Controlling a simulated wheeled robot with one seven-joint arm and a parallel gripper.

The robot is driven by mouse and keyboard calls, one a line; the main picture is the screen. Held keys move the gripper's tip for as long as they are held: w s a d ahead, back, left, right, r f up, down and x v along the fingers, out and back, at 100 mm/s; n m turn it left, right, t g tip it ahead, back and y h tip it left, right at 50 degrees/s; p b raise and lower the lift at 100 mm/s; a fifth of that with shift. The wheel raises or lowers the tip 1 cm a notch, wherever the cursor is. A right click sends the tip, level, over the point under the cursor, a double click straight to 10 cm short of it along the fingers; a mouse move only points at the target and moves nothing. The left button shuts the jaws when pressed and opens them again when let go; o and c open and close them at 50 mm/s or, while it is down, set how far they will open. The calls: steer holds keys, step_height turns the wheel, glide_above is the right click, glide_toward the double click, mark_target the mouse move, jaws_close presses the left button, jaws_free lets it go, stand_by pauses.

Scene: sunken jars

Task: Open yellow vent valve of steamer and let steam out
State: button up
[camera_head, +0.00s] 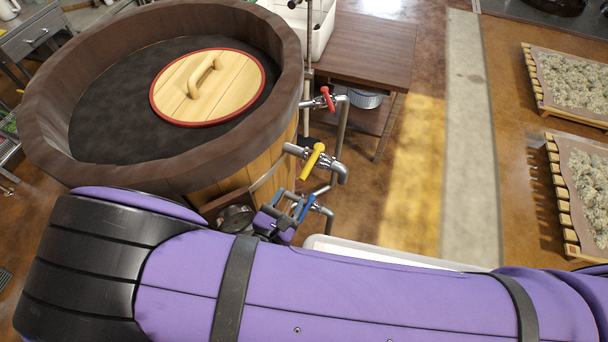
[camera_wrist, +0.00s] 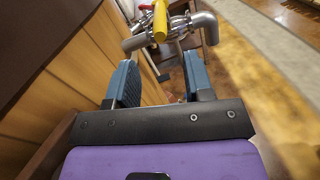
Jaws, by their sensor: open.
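The steamer is a large round wooden tub (camera_head: 165,175) at the upper left of the head view. A wooden lid (camera_head: 225,92) with a red rim rests inside it. The yellow vent valve handle (camera_head: 313,160) sits on a metal pipe at the tub's right side. It also shows at the top of the wrist view (camera_wrist: 160,22). My gripper (camera_head: 292,206) is below the yellow handle in the head view. In the wrist view its two blue fingers (camera_wrist: 162,78) are apart with nothing between them. The handle lies beyond the fingertips, not between them. No steam is visible.
A red valve handle (camera_head: 327,98) is on a pipe above the yellow one. Metal pipes (camera_head: 342,122) run close around the handles. A brown table (camera_head: 365,50) stands behind. Trays of grain-like material (camera_head: 575,82) are at the far right.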

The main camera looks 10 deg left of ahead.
mark_target(304, 176)
steer(key=x, duration=0.8)
steer(key=shift+w, duration=0.1)
steer(key=shift+c, duration=0.4)
jaws_close()
